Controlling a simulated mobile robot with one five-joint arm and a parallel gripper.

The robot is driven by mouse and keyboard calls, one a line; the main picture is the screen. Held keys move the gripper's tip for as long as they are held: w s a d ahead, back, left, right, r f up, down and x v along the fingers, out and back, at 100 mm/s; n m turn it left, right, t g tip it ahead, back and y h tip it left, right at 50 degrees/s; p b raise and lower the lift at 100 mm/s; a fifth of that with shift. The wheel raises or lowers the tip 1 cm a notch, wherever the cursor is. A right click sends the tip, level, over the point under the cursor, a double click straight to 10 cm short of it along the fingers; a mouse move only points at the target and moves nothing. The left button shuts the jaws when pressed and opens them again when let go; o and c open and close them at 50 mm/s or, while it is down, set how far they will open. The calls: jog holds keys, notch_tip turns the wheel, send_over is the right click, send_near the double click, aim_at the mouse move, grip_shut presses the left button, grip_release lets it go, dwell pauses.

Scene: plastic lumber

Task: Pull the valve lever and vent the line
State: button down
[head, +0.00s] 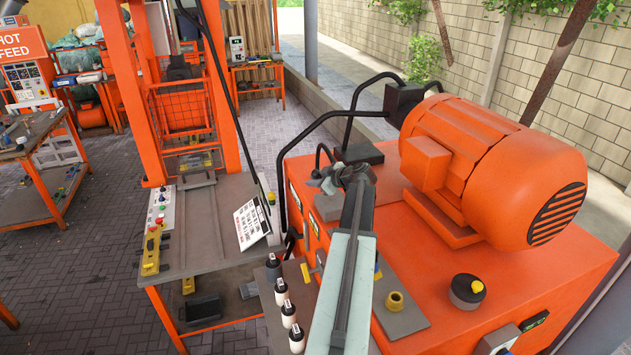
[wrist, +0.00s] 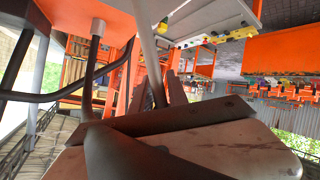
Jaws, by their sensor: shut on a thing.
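My gripper (head: 335,178) is at the end of my pale grey arm, beside the orange press housing. In the wrist view my gripper (wrist: 165,92) has its dark fingers shut around a pale grey rod (wrist: 147,40), which looks like the valve lever. The rod's far end runs out of the top of the picture. In the head view my gripper and arm hide most of what it holds.
A large orange motor (head: 490,165) sits on the orange housing (head: 500,270) at right. Black hoses (head: 345,115) curve close behind my gripper. The press table (head: 205,230) with a white sign (head: 251,222) stands at left. Paved floor (head: 100,210) is clear further left.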

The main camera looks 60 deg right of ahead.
aim_at(319, 178)
jog(key=shift+w+a+r, duration=0.15)
jog(key=shift+w, duration=0.15)
jog(key=c, duration=1.6)
grip_release()
jog(key=shift+c, duration=0.2)
jog(key=shift+o, duration=1)
jog(key=shift+w+a, duration=0.15)
jog(key=p+v, duration=0.3)
jog(key=v, duration=0.4)
jog(key=shift+s+r, duration=0.1)
jog(key=shift+s, duration=0.55)
